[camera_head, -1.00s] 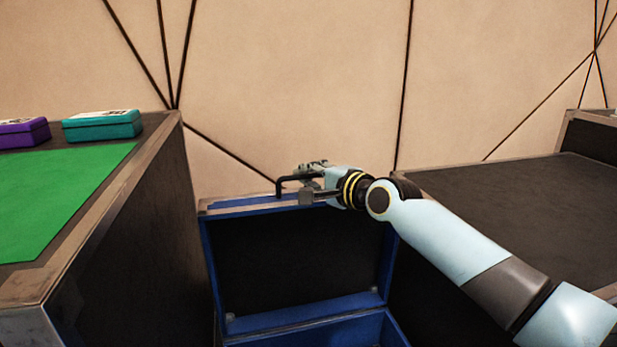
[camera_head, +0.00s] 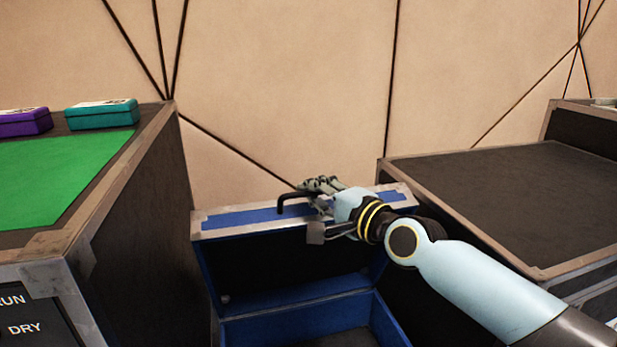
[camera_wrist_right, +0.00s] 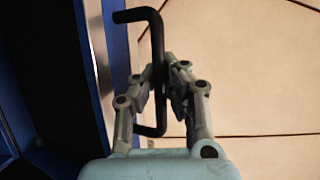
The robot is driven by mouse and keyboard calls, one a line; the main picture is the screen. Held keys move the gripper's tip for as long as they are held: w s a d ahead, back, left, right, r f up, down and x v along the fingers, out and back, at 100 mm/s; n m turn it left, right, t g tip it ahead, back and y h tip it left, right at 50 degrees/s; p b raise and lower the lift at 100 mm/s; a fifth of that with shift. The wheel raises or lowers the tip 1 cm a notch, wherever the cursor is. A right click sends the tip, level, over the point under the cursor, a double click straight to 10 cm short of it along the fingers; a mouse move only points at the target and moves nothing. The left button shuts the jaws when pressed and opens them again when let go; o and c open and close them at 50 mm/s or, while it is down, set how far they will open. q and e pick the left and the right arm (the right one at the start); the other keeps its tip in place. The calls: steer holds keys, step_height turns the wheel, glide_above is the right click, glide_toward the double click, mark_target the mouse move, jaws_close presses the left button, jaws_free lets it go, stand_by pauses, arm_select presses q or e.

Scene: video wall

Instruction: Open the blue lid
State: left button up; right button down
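The blue lid (camera_head: 222,255) is raised at the back of the blue box (camera_head: 238,330), with its dark inner side facing me. Its blue and metal top strip (camera_head: 250,217) carries a black bracket handle (camera_head: 290,197). My right gripper (camera_head: 318,203) is at this handle, above the middle of the strip. In the right wrist view, the handle (camera_wrist_right: 153,35) runs between the fingers of the right gripper (camera_wrist_right: 164,88), which are closed around its bar. The blue lid edge (camera_wrist_right: 118,60) is beside them on the left. My left gripper is out of view.
A cabinet with a green top (camera_head: 60,175) stands close on the left, bearing a teal case (camera_head: 101,114) and a purple case (camera_head: 24,122). A dark-topped cabinet (camera_head: 500,195) stands on the right. A beige panelled wall (camera_head: 290,90) is behind.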

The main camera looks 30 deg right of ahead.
steer(key=shift+s+a+f, duration=0.15)
steer(key=shift+s+f, duration=0.1)
steer(key=shift+s, duration=0.25)
steer(key=c, duration=1.4)
jaws_free()
steer(key=shift+r, duration=0.2)
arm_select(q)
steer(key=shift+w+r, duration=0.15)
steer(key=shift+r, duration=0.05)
arm_select(e)
step_height(320, 180, up, 10)
steer(key=shift+f, duration=0.1)
